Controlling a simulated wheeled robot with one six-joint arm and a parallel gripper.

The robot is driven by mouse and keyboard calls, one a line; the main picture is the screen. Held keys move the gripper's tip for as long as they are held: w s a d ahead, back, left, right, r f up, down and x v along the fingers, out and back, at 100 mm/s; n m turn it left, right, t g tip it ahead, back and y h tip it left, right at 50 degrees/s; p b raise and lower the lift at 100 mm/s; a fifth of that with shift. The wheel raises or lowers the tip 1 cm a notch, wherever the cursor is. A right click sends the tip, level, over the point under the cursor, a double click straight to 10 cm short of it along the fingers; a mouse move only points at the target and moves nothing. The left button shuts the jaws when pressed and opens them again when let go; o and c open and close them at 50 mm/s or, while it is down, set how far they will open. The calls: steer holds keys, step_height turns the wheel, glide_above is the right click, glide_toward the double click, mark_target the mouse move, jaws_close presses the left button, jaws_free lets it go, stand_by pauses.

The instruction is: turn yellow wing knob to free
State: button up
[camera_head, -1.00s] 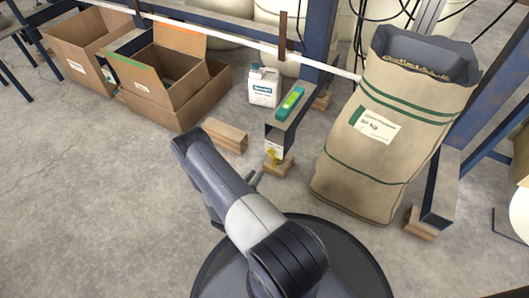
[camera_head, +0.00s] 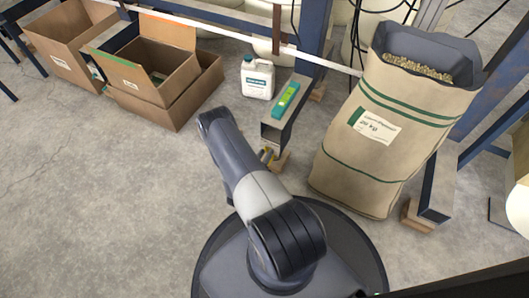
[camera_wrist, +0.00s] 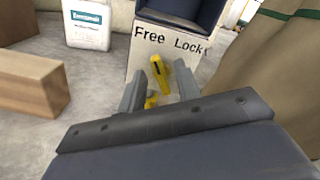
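The yellow wing knob (camera_wrist: 160,74) is on a pale panel (camera_wrist: 143,62) marked "Free" on the left and "Lock" on the right in the wrist view. Its upper wing bears a dark mark and leans left at the top, with its upper end under "Free". A lower yellow part shows near my left finger. My gripper (camera_wrist: 160,88) is open, with one finger on each side of the knob; I cannot tell whether either touches it. In the head view, a small part of the yellow knob (camera_head: 268,154) shows beside my gripper, mostly hidden.
A white jug (camera_head: 257,78) stands left of the blue post foot, which carries a green level (camera_head: 287,100). A large sack (camera_head: 390,130) stands close on the right. A wooden block (camera_wrist: 30,84) lies left of my gripper. Cardboard boxes (camera_head: 150,105) are further left; open floor lies in front.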

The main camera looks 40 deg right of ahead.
steer(key=shift+c, duration=0.3)
jaws_close()
steer(key=shift+w+f+n+b, duration=0.1)
steer(key=shift+n+b, duration=1.15)
steer(key=shift+n, duration=0.25)
steer(key=shift+o, duration=0.3)
jaws_free()
steer(key=shift+a, duration=0.1)
